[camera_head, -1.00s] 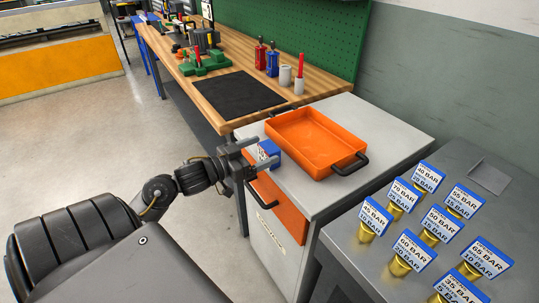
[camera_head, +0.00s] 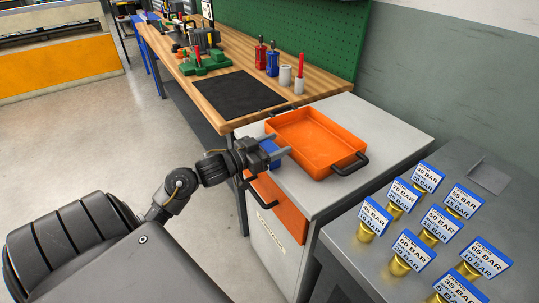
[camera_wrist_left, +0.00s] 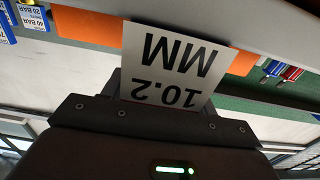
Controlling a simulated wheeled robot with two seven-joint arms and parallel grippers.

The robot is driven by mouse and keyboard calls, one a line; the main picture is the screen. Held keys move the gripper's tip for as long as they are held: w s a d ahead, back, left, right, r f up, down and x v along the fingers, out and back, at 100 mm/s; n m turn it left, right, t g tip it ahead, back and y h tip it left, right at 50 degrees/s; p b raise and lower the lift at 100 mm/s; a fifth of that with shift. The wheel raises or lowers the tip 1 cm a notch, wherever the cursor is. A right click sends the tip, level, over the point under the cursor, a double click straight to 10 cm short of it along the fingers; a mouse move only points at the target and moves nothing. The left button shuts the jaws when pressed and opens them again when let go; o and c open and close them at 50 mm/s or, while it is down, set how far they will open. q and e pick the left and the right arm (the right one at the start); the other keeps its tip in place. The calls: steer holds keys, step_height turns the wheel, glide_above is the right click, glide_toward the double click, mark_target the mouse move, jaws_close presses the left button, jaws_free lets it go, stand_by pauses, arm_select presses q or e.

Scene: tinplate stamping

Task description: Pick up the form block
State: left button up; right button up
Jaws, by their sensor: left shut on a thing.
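My left gripper (camera_head: 281,147) is shut on the form block (camera_head: 268,147), a small blue block between its fingers. In the head view the fingers hide most of the block. It is beside the left edge of the orange tray, over the left edge of the white cabinet top. In the left wrist view the block's white face (camera_wrist_left: 175,68) reads "10.2 MM" upside down. I cannot tell how high the block is above the cabinet top. My right gripper is not in view.
The orange tray (camera_head: 305,145) with black handles looks empty on the white cabinet (camera_head: 385,123). A wooden bench with a black mat (camera_head: 240,94) stands behind. On the grey table at right, several brass pieces carry pressure signs (camera_head: 410,247). The cabinet's front right top is clear.

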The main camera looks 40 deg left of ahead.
mark_target(275, 147)
arm_select(q)
steer(key=c, duration=0.4)
steer(key=shift+o, duration=0.2)
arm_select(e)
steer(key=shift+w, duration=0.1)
arm_select(q)
steer(key=shift+r, duration=0.15)
